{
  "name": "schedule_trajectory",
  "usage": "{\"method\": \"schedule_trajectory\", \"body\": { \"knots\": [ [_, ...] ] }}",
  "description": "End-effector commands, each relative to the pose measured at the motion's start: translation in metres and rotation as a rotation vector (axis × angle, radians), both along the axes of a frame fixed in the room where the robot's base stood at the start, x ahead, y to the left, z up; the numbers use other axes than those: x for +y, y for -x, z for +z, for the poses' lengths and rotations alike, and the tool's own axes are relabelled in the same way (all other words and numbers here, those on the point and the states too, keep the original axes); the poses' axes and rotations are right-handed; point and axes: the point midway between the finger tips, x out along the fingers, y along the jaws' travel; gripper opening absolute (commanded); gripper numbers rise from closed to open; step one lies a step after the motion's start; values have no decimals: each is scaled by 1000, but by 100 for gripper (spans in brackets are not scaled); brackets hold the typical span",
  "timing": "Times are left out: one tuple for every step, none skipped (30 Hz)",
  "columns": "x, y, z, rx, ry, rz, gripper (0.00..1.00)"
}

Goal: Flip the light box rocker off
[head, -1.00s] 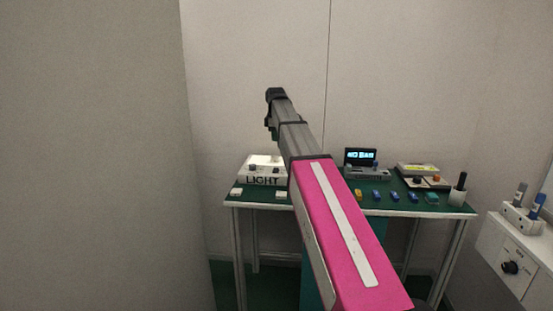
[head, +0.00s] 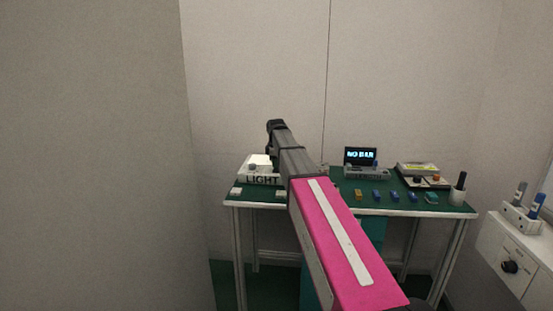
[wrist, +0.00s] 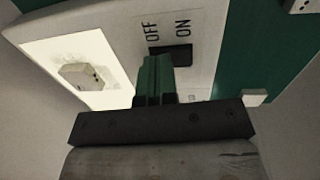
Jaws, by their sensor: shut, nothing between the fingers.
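The light box (head: 262,179) is a white box marked LIGHT at the left of the green bench; its top panel glows in the wrist view (wrist: 60,62). The dark rocker (wrist: 178,55) sits beside the printed words OFF and ON, with OFF on the left and ON on the right in the wrist view. My gripper (wrist: 155,62) is shut and empty, its green fingertips at the OFF side of the rocker and partly covering it. I cannot tell whether they touch. In the head view my arm hides the fingertips and the rocker.
A small beige block (wrist: 82,75) lies on the lit panel. The green bench (head: 340,203) also holds several small blue parts, a display unit (head: 361,157) and a pen cup (head: 458,194). A white cabinet (head: 505,255) stands at the right.

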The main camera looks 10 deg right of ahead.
Motion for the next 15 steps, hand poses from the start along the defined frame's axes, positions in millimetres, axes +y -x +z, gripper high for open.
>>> {"method": "schedule_trajectory", "body": {
  "knots": [
    [0, 0, -2, 0, 0, 0, 0],
    [0, 0, -2, 0, 0, 0, 0],
    [0, 0, -3, 0, 0, 0, 0],
    [0, 0, -3, 0, 0, 0, 0],
    [0, 0, -3, -1, 0, 0, 0],
    [0, 0, -3, -1, 0, 0, 0],
    [0, 0, -3, -1, 0, 0, 0],
    [0, 0, -3, 0, 0, 0, 0],
    [0, 0, -3, 0, 0, 0, 0],
    [0, 0, -3, 0, 0, 0, 0],
    [0, 0, -3, 0, 0, 0, 0],
    [0, 0, -3, 0, 0, 0, 0],
    [0, -1, -4, 0, 0, 0, 0],
    [0, -2, -6, 0, 0, 0, 0],
    [-1, -2, -8, 0, 0, 0, 0]
  ]
}}
